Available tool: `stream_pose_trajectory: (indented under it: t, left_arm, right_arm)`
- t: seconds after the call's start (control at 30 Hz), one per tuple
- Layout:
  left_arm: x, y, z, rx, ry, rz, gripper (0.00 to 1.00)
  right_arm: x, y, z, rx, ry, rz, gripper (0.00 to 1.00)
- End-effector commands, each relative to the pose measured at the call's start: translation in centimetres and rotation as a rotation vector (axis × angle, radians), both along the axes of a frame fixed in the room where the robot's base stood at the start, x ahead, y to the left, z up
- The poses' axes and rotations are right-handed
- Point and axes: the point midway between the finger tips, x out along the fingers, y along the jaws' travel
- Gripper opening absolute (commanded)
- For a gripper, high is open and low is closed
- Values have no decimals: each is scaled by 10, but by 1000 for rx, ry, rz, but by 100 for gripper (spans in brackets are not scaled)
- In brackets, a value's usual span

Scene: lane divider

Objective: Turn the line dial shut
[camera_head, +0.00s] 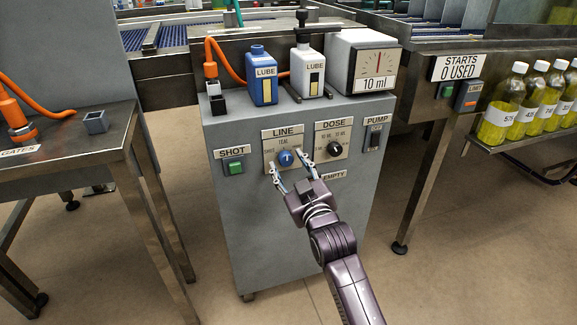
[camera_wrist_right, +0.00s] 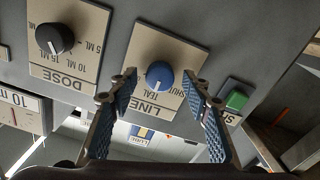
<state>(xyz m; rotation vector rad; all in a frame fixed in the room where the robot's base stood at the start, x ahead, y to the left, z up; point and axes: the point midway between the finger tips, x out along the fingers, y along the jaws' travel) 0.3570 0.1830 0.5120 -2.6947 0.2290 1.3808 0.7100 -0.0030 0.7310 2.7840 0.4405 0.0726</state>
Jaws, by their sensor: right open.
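The line dial (camera_head: 286,158) is a round blue knob on a beige plate (camera_head: 270,135) marked LINE, on the front of the grey cabinet. Its white pointer points up toward the TEAL mark in the head view. The dial (camera_wrist_right: 159,75) also shows in the right wrist view, upside down, with SHUT printed to one side. My right gripper (camera_head: 288,162) is open, with one finger at each side of the dial. In the right wrist view, gaps show between the knob and both fingertips. My left gripper is not in view.
A black dose dial (camera_head: 335,149) sits right of the line plate and a green shot button (camera_head: 236,167) left of it. A pump switch (camera_head: 374,138) is farther right. Blue (camera_head: 262,75) and white (camera_head: 307,70) lube bottles and a gauge (camera_head: 362,60) stand on top.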

Motion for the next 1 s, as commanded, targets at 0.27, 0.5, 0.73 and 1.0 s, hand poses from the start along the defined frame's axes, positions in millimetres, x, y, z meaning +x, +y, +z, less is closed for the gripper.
stream_pose_trajectory:
  t: [0.27, 0.5, 0.73, 1.0]
  left_arm:
    - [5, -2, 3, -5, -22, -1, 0]
    - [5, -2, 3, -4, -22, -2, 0]
    - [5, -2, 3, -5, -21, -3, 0]
    - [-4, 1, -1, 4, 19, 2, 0]
  right_arm:
    - [3, 1, 0, 0, 1, 0, 44]
    - [3, 1, 0, 0, 1, 0, 28]
    - [3, 1, 0, 0, 1, 0, 3]
    - [3, 1, 0, -16, -4, 1, 2]
